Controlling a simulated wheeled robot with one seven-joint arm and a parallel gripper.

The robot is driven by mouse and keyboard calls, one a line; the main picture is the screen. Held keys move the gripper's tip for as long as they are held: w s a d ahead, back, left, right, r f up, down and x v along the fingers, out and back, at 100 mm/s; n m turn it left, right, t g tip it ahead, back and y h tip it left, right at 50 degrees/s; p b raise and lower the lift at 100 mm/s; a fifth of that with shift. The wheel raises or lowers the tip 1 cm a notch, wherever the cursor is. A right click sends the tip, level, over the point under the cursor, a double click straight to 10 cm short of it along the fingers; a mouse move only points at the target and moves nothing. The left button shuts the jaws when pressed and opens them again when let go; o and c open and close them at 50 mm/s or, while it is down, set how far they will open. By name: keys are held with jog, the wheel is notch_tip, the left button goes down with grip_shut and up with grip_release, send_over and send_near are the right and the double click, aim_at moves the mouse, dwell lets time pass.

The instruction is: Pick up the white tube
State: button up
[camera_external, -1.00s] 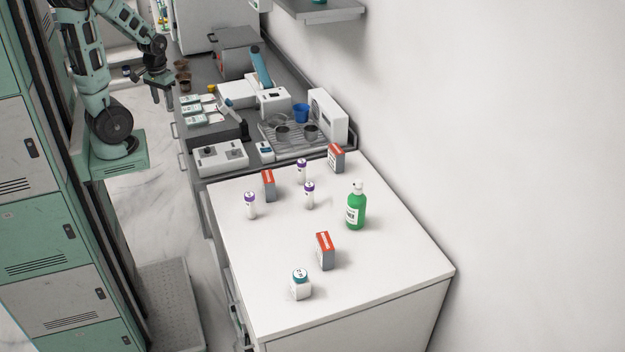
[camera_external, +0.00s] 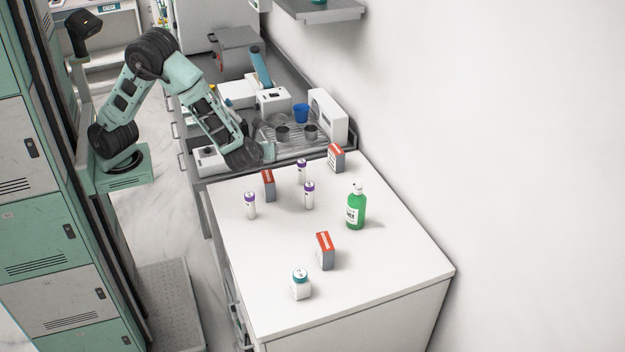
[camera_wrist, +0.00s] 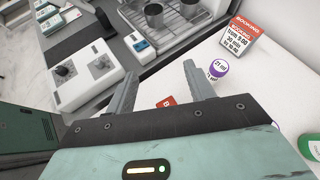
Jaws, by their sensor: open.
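Three white tubes with purple caps stand upright on the white counter: one at the left (camera_external: 250,208), one at the back (camera_external: 301,173) and one in the middle (camera_external: 309,198). In the wrist view one purple-capped tube (camera_wrist: 216,70) shows beyond my right finger. A bit of purple at the housing's right edge is mostly hidden. My gripper (camera_wrist: 160,85) is open, with nothing between its fingers. In the external view the end of my arm is over the counter's back left edge, behind the tubes; its fingers cannot be made out there.
Red-topped boxes stand near the tubes, at the left (camera_external: 268,187), back (camera_external: 336,159) and front (camera_external: 325,252). A green pump bottle (camera_external: 356,208) stands right, a teal-capped jar (camera_external: 300,286) in front. Lab devices and a rack (camera_external: 290,140) fill the grey bench behind.

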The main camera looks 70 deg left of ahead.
jog(key=d+f+m+t+h, duration=0.15)
jog(key=d+m+t, duration=0.3)
jog(key=d, duration=0.65)
jog(key=p, duration=0.3)
send_near(299, 163)
jog(key=shift+m+g, duration=0.35)
jog(key=x, duration=0.6)
jog(key=shift+w+f, duration=0.25)
jog(key=shift+f, duration=0.1)
jog(key=x, duration=0.2)
jog(key=p+x, duration=0.1)
jog(key=x, duration=0.1)
jog(key=shift+w+a+r+p, duration=0.15)
jog(key=shift+r+p, duration=0.15)
jog(key=shift+r, duration=0.05)
jog(key=shift+w+a+f, duration=0.25)
jog(key=shift+w+f, duration=0.05)
jog(key=shift+w, duration=0.05)
jog(key=c, duration=1)
